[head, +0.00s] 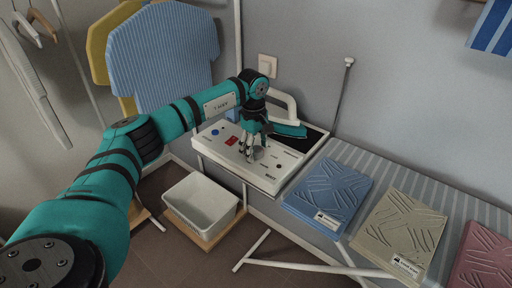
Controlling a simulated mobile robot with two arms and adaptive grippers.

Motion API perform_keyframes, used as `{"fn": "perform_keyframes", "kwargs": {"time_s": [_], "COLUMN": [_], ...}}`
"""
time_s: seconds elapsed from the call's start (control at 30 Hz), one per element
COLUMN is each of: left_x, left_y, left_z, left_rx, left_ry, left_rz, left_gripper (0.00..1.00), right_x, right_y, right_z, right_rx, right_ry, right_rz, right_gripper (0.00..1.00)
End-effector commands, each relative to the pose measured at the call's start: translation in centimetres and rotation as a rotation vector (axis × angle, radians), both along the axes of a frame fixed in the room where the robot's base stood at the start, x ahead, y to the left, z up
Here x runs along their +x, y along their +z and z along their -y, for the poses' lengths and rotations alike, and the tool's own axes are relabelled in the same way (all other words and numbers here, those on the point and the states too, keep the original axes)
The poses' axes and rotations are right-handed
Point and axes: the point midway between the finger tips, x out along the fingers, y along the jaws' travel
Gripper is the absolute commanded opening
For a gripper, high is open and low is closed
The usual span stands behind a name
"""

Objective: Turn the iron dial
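A small grey round shape, apparently the dial (259,154), shows on this panel, partly hidden by my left gripper (252,152). The gripper points down over the panel with its fingertips at or very near the dial. I cannot tell whether the fingers touch it or how far apart they are. A teal iron with a white handle (289,104) rests behind the gripper, partly hidden. My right gripper is not in view.
A striped ironing board (347,153) extends right, holding folded blue (328,194), beige (399,234) and pink (488,260) packs. A white bin (201,203) stands below the station. Shirts (165,60) hang behind my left arm. A thin pole (341,95) rises behind the board.

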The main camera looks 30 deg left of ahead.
Motion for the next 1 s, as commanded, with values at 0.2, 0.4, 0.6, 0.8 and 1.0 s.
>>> {"fn": "perform_keyframes", "kwargs": {"time_s": [0.2,0.4,0.6,0.8,1.0], "left_x": [0.0,-0.1,-0.3,-0.6,-0.7], "left_y": [0.0,2.3,6.7,10.3,11.8], "left_z": [0.0,-0.1,-0.1,-0.1,-0.1], "left_rx": [0.000,0.001,-0.001,0.001,0.000], "left_ry": [0.000,0.000,0.001,0.000,0.000], "left_rz": [-0.001,0.002,0.004,0.002,0.000], "left_gripper": [0.62,0.62,0.62,0.62,0.62], "right_x": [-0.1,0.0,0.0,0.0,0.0], "right_y": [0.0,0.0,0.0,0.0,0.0], "right_z": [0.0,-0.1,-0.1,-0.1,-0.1], "right_rx": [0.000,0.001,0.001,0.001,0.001], "right_ry": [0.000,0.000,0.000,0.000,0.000], "right_rz": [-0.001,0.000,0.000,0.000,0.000], "right_gripper": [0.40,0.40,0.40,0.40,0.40]}}
